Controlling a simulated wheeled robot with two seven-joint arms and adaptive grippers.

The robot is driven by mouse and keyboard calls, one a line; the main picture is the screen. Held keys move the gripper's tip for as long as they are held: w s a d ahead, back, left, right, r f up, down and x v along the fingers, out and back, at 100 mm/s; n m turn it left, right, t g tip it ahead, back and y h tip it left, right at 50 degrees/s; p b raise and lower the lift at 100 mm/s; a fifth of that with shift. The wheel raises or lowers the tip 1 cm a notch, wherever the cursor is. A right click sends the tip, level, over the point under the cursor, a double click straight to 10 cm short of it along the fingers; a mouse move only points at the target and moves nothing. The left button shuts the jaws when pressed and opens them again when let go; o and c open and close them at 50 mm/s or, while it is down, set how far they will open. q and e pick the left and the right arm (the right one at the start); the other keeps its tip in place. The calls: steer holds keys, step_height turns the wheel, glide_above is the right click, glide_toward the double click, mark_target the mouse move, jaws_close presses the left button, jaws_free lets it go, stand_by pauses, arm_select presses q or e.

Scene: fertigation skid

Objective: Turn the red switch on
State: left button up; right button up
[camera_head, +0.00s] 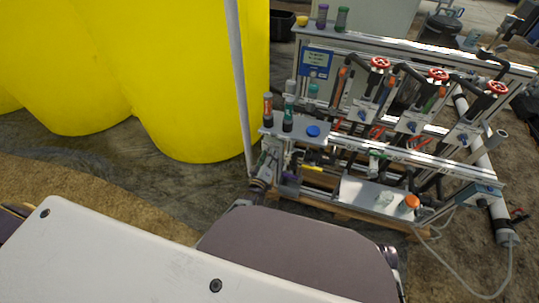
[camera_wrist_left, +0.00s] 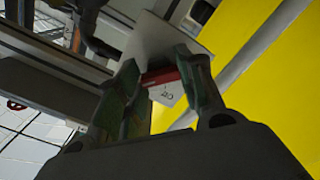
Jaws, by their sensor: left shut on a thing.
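The red switch (camera_wrist_left: 160,76) shows in the left wrist view as a short red bar in front of a pale plate (camera_wrist_left: 150,38) with small dark lettering. My left gripper (camera_wrist_left: 163,78) has a finger on each side of the bar and is shut on it. In the head view my left gripper (camera_head: 269,163) is at the near left end of the metal skid (camera_head: 335,140), below the bottles there. The red switch cannot be made out in the head view, where the gripper and skid parts cover that spot. My right gripper is not in view.
Large yellow tanks (camera_head: 190,80) stand left of the skid, with a thin grey pole (camera_head: 240,90) before them. The skid carries bottles, pipes and red handwheels (camera_head: 437,75). A loose hose (camera_head: 458,270) lies on the ground at the right.

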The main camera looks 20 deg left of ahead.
arm_select(q)
steer(key=shift+f+m, duration=0.1)
steer(key=shift+m, duration=0.2)
steer(key=o, duration=1)
steer(key=shift+s, duration=0.15)
steer(key=shift+s+a, duration=0.2)
steer(key=shift+s, duration=5.7)
